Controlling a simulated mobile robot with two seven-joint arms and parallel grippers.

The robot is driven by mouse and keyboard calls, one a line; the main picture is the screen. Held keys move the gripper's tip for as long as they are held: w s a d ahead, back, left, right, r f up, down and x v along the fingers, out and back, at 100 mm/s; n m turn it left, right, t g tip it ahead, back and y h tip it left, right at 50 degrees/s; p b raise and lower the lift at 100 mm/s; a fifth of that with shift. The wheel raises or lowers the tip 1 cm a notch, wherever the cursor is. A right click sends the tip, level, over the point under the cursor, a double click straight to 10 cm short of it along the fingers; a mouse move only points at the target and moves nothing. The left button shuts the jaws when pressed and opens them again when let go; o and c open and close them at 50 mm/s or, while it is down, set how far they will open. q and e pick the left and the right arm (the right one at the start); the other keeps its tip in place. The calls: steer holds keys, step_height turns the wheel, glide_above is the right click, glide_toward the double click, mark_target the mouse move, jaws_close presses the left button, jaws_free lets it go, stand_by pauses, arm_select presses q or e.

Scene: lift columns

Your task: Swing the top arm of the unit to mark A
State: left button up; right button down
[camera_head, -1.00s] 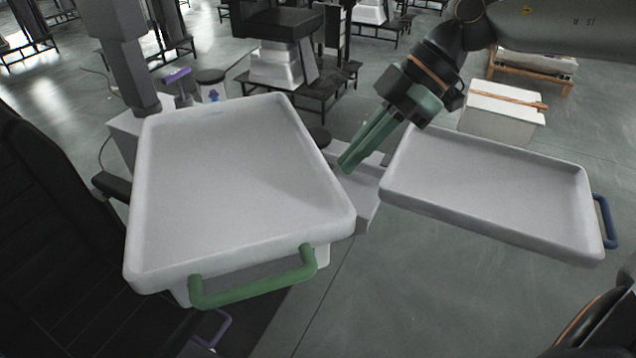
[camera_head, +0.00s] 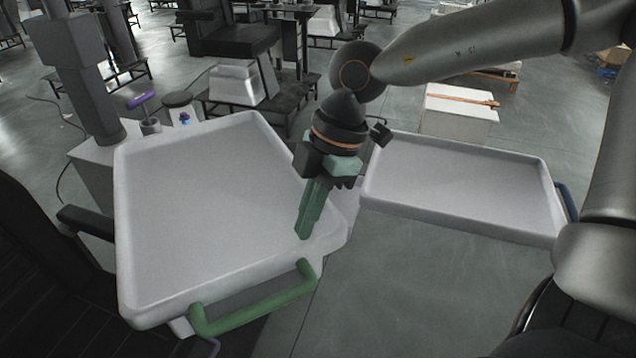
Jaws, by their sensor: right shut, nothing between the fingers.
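The unit has a large white tray (camera_head: 200,215) with a green handle (camera_head: 262,303) on its near edge. A smaller white tray (camera_head: 455,190) with a blue handle (camera_head: 567,203) extends to the right, behind it. The large tray looks like the upper one. My right gripper (camera_head: 304,236) has green fingers, shut and empty. It points down over the large tray's right side, behind the green handle and apart from it. Whether the fingertips touch the tray is unclear. Mark A cannot be made out. My left gripper is out of view.
A dark column (camera_head: 75,80) rises from a pale base at the back left. A black seat (camera_head: 45,270) is at left. Open floor (camera_head: 420,290) lies below the smaller tray.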

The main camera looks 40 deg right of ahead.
steer(key=d, duration=0.1)
steer(key=d+p, duration=0.1)
steer(key=d, duration=0.1)
steer(key=shift+s+d+r, duration=0.1)
steer(key=shift+s+r, duration=0.1)
steer(key=shift+s, duration=0.05)
arm_select(q)
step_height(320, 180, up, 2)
steer(key=shift+p, duration=0.35)
arm_select(e)
steer(key=shift+d+f, duration=0.15)
steer(key=shift+d, duration=0.2)
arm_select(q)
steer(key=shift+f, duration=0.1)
arm_select(e)
steer(key=shift+d, duration=0.1)
